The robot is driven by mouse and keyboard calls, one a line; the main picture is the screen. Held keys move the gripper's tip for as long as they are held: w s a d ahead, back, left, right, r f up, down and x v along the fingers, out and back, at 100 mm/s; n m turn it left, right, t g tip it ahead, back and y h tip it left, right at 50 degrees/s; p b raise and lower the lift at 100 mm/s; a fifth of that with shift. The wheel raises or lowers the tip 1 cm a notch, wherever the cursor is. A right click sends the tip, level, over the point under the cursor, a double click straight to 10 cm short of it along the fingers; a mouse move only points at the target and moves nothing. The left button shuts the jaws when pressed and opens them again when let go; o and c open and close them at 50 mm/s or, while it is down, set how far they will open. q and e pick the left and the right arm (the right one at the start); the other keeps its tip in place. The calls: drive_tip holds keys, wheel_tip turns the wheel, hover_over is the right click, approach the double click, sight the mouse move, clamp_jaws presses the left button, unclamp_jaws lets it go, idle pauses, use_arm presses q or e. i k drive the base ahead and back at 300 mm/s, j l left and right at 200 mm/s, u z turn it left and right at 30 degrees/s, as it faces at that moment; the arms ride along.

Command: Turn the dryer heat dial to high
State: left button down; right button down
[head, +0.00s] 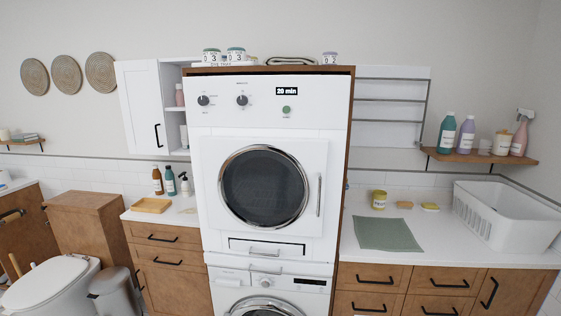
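The white dryer (262,185) stands stacked on a second white machine in a wooden cabinet, facing me. Its top panel carries two dark dials, a left dial (204,100) and a right dial (242,100), each with small labels around it. The labels are too small to read, so I cannot tell which dial sets the heat or where either points. A display (287,91) on the panel reads "20 min", with a green button (286,110) below it. The dryer's round door (263,186) is shut. Neither of my grippers is in view.
A white basket (508,215), a green mat (388,233) and a yellow jar (379,199) are on the right counter. A wooden tray (152,205) and bottles stand on the left counter. A toilet (50,285) is at lower left. The space before the dial panel is clear.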

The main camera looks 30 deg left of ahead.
sight(202, 100)
drive_tip(key=u, duration=1.35)
drive_tip(key=i+j, duration=0.2)
drive_tip(key=j, duration=0.15)
drive_tip(key=i+j+z, duration=0.1)
drive_tip(key=i+j, duration=0.35)
drive_tip(key=j, duration=0.25)
drive_tip(key=i+j, duration=0.2)
drive_tip(key=j, duration=0.15)
drive_tip(key=i+j+z, duration=0.1)
drive_tip(key=j, duration=0.25)
drive_tip(key=i+j, duration=0.25)
drive_tip(key=i+j+z, duration=0.1)
drive_tip(key=j, duration=0.35)
drive_tip(key=i, duration=0.1)
